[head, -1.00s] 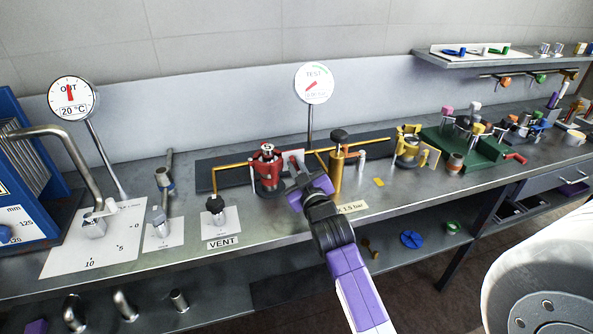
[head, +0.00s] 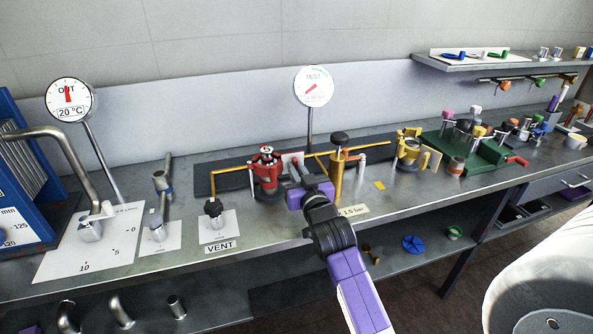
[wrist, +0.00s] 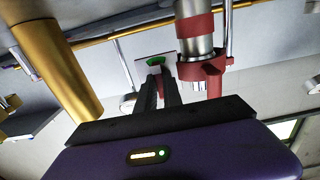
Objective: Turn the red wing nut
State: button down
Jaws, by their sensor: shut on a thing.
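The red fitting (head: 267,172) stands on the bench left of the brass column. In the wrist view it shows as a silver cylinder with red collars (wrist: 205,70), right of my fingers. My gripper (head: 294,173) is at the right side of this fitting. In the wrist view my two dark fingers (wrist: 163,85) are close together, with a small red piece (wrist: 160,88) between their tips. This piece appears to be the red wing nut; most of it is hidden by the fingers. In the head view my gripper covers it.
The brass column (head: 337,172) with a black knob stands close right of my gripper; it also shows in the wrist view (wrist: 55,60). The TEST gauge (head: 313,87) rises behind. The VENT knob (head: 214,210) is to the left.

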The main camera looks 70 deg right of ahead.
jog(key=c, duration=1.5)
grip_release()
jog(key=shift+a, duration=0.1)
jog(key=b+v, duration=0.1)
jog(key=v, duration=0.6)
jog(key=shift+s+a, duration=0.2)
jog(key=shift+s, duration=0.1)
